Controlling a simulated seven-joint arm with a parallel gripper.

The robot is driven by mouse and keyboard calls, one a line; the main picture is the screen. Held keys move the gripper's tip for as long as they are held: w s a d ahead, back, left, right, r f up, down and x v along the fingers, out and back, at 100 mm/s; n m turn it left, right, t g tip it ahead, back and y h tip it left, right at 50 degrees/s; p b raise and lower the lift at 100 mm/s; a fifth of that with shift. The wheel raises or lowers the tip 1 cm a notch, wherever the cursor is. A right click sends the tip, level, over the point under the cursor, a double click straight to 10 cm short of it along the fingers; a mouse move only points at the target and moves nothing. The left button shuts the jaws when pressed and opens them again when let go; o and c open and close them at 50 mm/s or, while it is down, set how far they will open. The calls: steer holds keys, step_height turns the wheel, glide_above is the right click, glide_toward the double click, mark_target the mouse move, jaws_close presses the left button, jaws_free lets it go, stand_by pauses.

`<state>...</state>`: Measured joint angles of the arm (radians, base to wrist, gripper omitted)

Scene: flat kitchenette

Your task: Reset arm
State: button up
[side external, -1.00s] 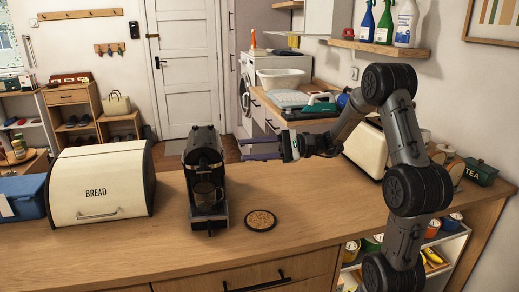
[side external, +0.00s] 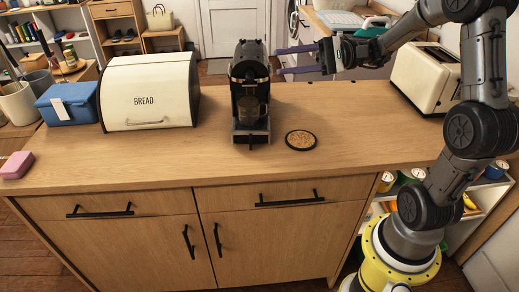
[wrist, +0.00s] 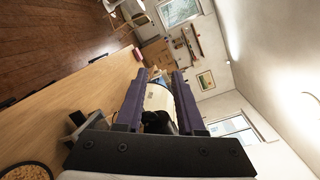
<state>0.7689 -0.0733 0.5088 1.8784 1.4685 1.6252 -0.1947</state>
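My gripper (side external: 277,61) is at the right of the black coffee machine (side external: 249,85), at about the height of its top, in the side external view. Its two purple fingers point left and are spread apart, with nothing held between them. In the wrist view my gripper (wrist: 158,75) also shows open. The cream bread box (wrist: 158,97) and a dark part of the coffee machine show beyond and between the fingers. A glass stands inside the coffee machine.
A round dark-rimmed coaster (side external: 301,140) lies right of the coffee machine. The cream bread box (side external: 149,91), blue box (side external: 68,103) and pink block (side external: 17,165) are on the left. A cream toaster (side external: 427,77) stands on the right. The counter front (side external: 210,165) is clear.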

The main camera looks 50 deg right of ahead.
steer(key=s+a+f+n+g+h, duration=0.2)
steer(key=s+a+n+g+h, duration=0.2)
steer(key=s+a+n+g, duration=0.85)
steer(key=s+a+f+t+h, duration=0.2)
steer(key=s+f+t+h, duration=0.2)
steer(key=s, duration=0.4)
steer(key=d+f+n+t+h, duration=0.1)
steer(key=d+f+t+h, duration=0.1)
steer(key=d+h, duration=0.3)
steer(key=d+t, duration=0.1)
steer(key=d, duration=0.3)
steer(key=shift+d+f+h, duration=0.2)
steer(key=shift+h, duration=0.2)
